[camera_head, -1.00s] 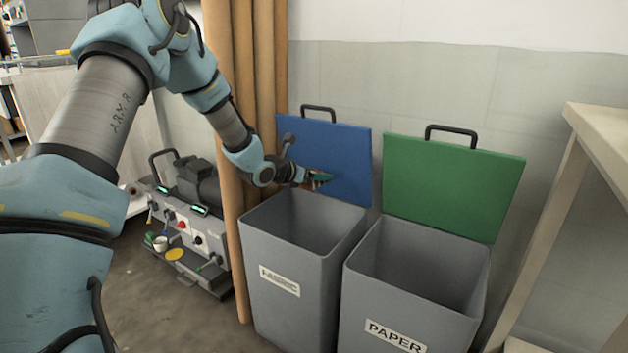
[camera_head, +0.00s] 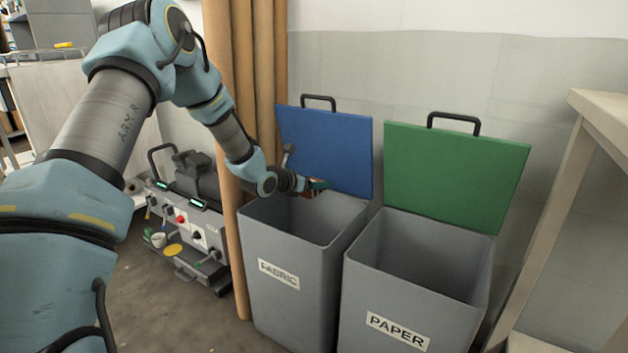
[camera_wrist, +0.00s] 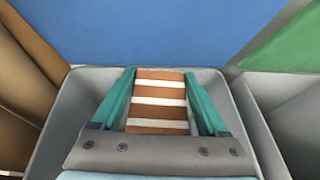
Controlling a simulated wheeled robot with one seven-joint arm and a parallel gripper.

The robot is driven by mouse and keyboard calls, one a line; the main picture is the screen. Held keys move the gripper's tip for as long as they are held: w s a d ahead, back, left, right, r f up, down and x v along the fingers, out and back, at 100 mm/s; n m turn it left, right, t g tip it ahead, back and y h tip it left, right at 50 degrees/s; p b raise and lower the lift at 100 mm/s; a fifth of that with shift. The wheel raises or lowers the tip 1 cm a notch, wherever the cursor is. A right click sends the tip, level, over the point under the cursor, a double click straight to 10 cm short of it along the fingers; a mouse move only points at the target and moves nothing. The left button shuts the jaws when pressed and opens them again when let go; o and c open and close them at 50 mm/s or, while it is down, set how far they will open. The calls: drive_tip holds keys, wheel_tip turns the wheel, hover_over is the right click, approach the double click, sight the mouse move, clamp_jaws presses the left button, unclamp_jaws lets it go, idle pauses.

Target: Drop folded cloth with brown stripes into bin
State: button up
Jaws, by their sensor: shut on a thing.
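My gripper (camera_head: 317,186) is over the rear part of the open FABRIC bin (camera_head: 281,289), near its raised blue lid (camera_head: 334,150). In the wrist view, its two teal fingers are shut on the folded cloth (camera_wrist: 160,101), which has brown and white stripes. The cloth lies between the fingers, above the grey bin's opening (camera_wrist: 80,87). In the head view the cloth is mostly hidden by the gripper. The bin's inside looks empty where it shows.
An open PAPER bin (camera_head: 407,310) with a green lid (camera_head: 455,172) stands to the right. A brown curtain (camera_head: 240,60) hangs left of the FABRIC bin. A grey machine (camera_head: 190,235) with knobs stands further left, a pale table (camera_head: 606,115) at the right.

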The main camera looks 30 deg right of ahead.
drive_tip(key=o, duration=1.2)
drive_tip(key=shift+o, duration=0.2)
drive_tip(key=shift+r, duration=0.1)
drive_tip(key=p+v, duration=0.1)
drive_tip(key=v, duration=0.9)
drive_tip(key=shift+s+a, duration=0.25)
drive_tip(key=shift+a, duration=0.1)
